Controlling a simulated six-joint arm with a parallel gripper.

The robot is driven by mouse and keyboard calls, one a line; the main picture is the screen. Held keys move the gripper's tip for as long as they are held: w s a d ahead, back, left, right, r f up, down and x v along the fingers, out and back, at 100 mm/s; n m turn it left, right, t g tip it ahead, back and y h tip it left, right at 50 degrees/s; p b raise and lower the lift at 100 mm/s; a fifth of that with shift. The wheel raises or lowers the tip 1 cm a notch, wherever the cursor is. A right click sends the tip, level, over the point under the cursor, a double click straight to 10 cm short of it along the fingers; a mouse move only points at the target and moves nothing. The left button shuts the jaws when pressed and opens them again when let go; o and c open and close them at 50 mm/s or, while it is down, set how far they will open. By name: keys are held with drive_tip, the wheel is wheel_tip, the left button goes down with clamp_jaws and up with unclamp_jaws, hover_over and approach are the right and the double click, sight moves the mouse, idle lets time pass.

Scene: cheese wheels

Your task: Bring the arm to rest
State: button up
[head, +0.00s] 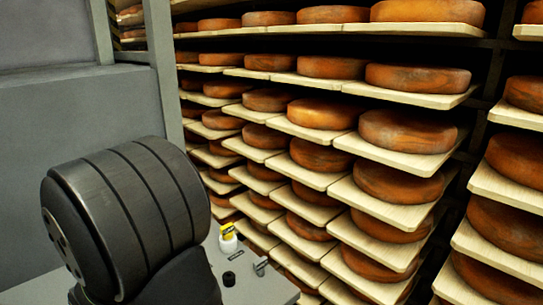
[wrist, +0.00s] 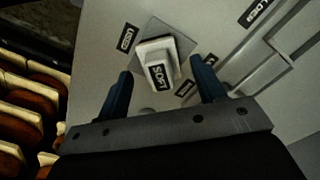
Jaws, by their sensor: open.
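My gripper (wrist: 162,68) shows in the wrist view with its two dark blue fingers spread wide apart. Nothing is held between them. Beyond the fingertips, a pale block with a dark label reading "SOFT" (wrist: 158,75) stands on a grey square plate (wrist: 184,48). The block appears between the fingers in the picture, but I cannot tell how far below them it is. In the head view my dark arm fills the lower left, and my gripper cannot be made out there.
A grey worktop (head: 258,290) holds a white and yellow item (head: 228,238), a black round piece (head: 229,278) and a small metal item (head: 260,267). Shelves of orange cheese wheels (head: 408,131) stand close on the right. A raised grey frame (wrist: 285,50) lies right in the wrist view.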

drive_tip(key=shift+f, duration=0.2)
wheel_tip(320, 180, up, 12)
wheel_tip(320, 180, down, 13)
drive_tip(key=shift+f, duration=0.1)
wheel_tip(320, 180, up, 5)
drive_tip(key=shift+w+d+r, duration=0.1)
drive_tip(key=shift+w+r, duration=0.05)
drive_tip(key=shift+r, duration=0.05)
drive_tip(key=w+d+r, duration=0.5)
drive_tip(key=d+r, duration=0.1)
drive_tip(key=d, duration=0.4)
drive_tip(key=w+a+m, duration=0.1)
drive_tip(key=a+m, duration=0.8)
drive_tip(key=a, duration=0.9)
drive_tip(key=s+a+f, duration=0.2)
drive_tip(key=s+a, duration=0.1)
drive_tip(key=a, duration=0.2)
drive_tip(key=shift+s+f, duration=0.15)
drive_tip(key=shift+f, duration=0.25)
drive_tip(key=shift+a, duration=0.1)
